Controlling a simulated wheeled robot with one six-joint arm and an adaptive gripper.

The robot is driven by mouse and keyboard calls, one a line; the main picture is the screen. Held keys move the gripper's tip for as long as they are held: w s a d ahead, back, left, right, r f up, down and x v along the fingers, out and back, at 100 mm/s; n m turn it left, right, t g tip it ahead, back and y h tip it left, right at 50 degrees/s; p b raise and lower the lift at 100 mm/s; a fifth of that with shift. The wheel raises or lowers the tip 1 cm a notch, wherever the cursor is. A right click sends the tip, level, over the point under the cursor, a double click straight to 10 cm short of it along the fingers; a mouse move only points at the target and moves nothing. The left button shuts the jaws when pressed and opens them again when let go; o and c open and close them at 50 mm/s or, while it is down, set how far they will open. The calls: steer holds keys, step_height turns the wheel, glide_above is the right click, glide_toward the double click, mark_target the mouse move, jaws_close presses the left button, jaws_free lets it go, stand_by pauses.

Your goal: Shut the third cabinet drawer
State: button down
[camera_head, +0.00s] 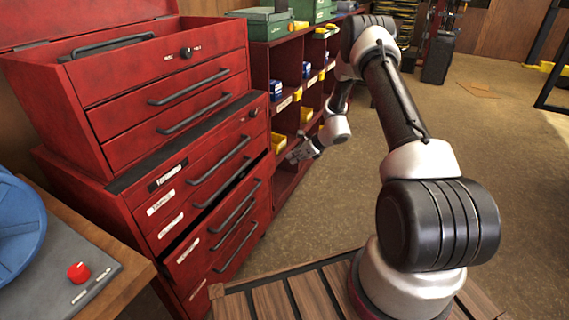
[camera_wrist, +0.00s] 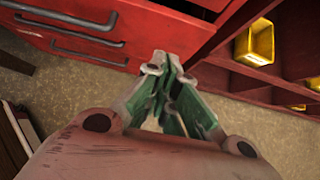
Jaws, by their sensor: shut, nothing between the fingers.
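The red lower cabinet (camera_head: 115,205) stands at the left with a stack of handled drawers. A drawer around its middle, which looks like the third drawer (camera_head: 188,251), sticks out, with a dark gap above its front. My gripper (camera_head: 298,153) is to the right of the drawer fronts, before the red shelving, apart from the handles. In the wrist view my gripper (camera_wrist: 170,62) is shut and empty, with its green fingers together. Red drawer fronts with handles (camera_wrist: 88,36) lie to its upper left. Whether the fingertips touch the cabinet cannot be told.
A red tool chest (camera_head: 165,90) sits on the cabinet. Red shelving (camera_head: 290,120) with yellow bins (camera_wrist: 255,42) adjoins it on the right. A wooden bench (camera_head: 90,270) with a blue round object (camera_head: 18,225) is at lower left.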

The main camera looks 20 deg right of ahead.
steer(key=c, duration=2.2)
jaws_free()
steer(key=shift+s+d+r, duration=0.25)
steer(key=shift+d+r, duration=0.05)
steer(key=shift+r, duration=0.1)
steer(key=o, duration=0.7)
steer(key=shift+m+g+y, duration=0.3)
steer(key=shift+g+y, duration=0.1)
steer(key=shift+g, duration=0.5)
steer(key=s+a+f, duration=0.1)
steer(key=s+f, duration=0.1)
steer(key=s+a+f, duration=0.2)
steer(key=f, duration=0.1)
steer(key=s+a+f, duration=0.2)
steer(key=s+f, duration=0.1)
steer(key=shift+a+f, duration=0.25)
steer(key=m+t+y, duration=0.4)
steer(key=m+t, duration=0.3)
steer(key=m, duration=1)
glide_toward(243, 204)
steer(key=x, duration=1)
steer(key=shift+w+a+f, duration=0.2)
steer(key=shift+w+f, duration=0.05)
jaws_close()
